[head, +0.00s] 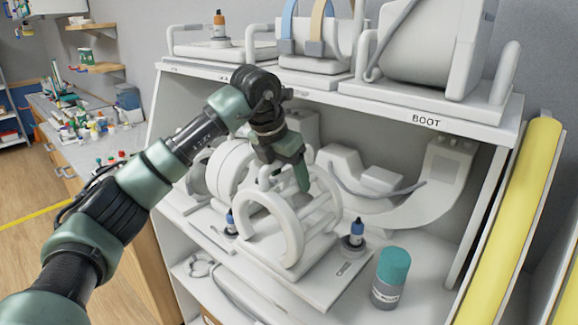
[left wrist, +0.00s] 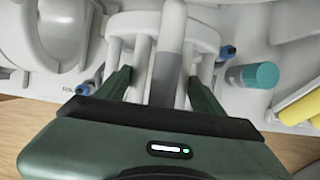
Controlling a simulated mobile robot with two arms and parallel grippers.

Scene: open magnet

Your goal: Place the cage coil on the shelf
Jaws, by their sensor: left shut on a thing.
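The cage coil (head: 243,222), a white open cylinder of rings and bars, is on the middle shelf in the head view, above a flat white base plate (head: 318,289). I cannot tell whether it rests on the plate or hangs just above it. My left gripper (head: 300,178) reaches down from above and is shut on the coil's top bars. In the left wrist view, white bars and a grey bar of the cage coil (left wrist: 205,38) lie between the two green fingers (left wrist: 158,78). My right gripper is not in view.
A grey jar with a teal lid (head: 391,275) is at the front right. A curved white coil (head: 420,205) is behind right. The upper shelf (head: 440,109) overhangs. Yellow rolls (head: 515,215) stand at right.

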